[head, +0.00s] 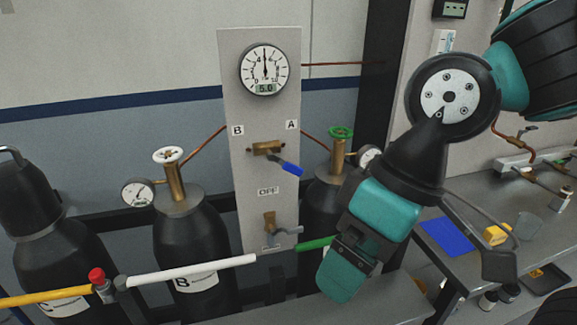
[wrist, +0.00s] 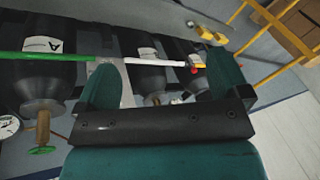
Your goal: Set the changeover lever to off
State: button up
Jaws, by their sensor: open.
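The changeover lever (head: 291,168) has a blue handle on a brass valve body (head: 267,149), mounted on the grey panel (head: 262,205). Its handle points right and somewhat down in the head view. The label B is at the panel's upper left, A at the upper right, and OFF (head: 268,191) below the valve. My gripper (head: 338,282) is in front of cylinder A, below and to the right of the lever and apart from it. In the wrist view my gripper (wrist: 163,82) shows two teal fingers spread, with nothing held. The lever is not seen in the wrist view.
A second valve with a grey handle (head: 285,231) sits lower on the panel. A round gauge (head: 265,70) is at the top. Cylinders stand either side, B with a white handwheel (head: 168,155), A with a green one (head: 340,132). A coloured rail (head: 190,271) runs in front.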

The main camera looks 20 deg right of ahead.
aim_at(287, 166)
jog(key=z, duration=1.75)
jog(key=k, duration=1.2)
jog(key=u, duration=1.7)
jog(key=i, duration=0.5)
